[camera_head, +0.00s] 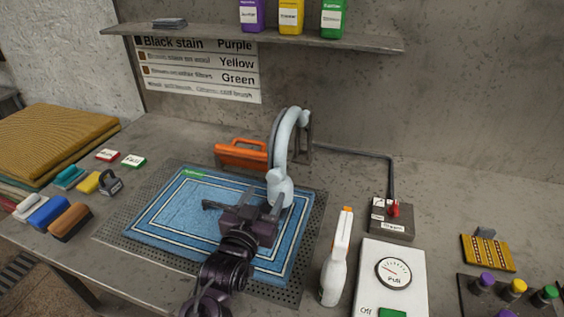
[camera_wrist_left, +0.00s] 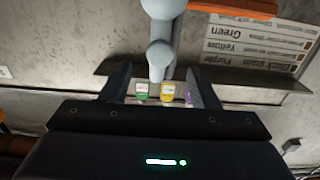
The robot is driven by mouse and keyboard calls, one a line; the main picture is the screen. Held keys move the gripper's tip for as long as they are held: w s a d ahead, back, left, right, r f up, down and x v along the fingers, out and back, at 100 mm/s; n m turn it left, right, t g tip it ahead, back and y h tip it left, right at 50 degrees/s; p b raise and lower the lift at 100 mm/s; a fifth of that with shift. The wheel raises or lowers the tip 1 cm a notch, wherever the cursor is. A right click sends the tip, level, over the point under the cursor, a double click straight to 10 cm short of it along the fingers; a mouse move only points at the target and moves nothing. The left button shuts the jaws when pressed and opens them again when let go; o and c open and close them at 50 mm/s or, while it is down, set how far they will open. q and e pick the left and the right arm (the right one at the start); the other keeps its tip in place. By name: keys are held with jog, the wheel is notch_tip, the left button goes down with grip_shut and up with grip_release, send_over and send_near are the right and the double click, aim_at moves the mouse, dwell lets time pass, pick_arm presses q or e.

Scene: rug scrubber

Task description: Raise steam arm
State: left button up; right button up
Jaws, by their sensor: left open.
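The steam arm (camera_head: 283,146) is a pale blue-grey curved tube on a dark bracket at the back of the table. Its rounded head (camera_head: 279,188) hangs low over the blue rug. My left gripper (camera_head: 244,203) is open over the rug, just in front of and beside the head. In the left wrist view the steam arm (camera_wrist_left: 159,50) comes down between the two spread fingers (camera_wrist_left: 160,84). Whether they touch it, I cannot tell. My right gripper is in neither view.
The blue rug (camera_head: 180,205) lies on a perforated plate. A white spray bottle (camera_head: 335,262), a dial box (camera_head: 391,275) and a red-switch box (camera_head: 391,220) stand to the right. An orange-handled tool (camera_head: 241,154) is behind the rug. Brushes and sponges (camera_head: 70,220) lie left.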

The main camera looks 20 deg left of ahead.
aim_at(273, 178)
pick_arm(q)
jog(key=shift+w+r, duration=0.2)
jog(key=shift+w, duration=0.45)
jog(key=w+p, duration=0.1)
jog(key=w, duration=0.2)
jog(key=shift+w+r, duration=0.1)
jog(key=shift+r, duration=0.1)
jog(key=shift+w+d+f+p, duration=0.15)
jog(key=shift+w+p, duration=0.35)
jog(key=shift+w, duration=1.1)
jog(key=shift+f, duration=0.1)
jog(key=c, duration=1)
grip_shut()
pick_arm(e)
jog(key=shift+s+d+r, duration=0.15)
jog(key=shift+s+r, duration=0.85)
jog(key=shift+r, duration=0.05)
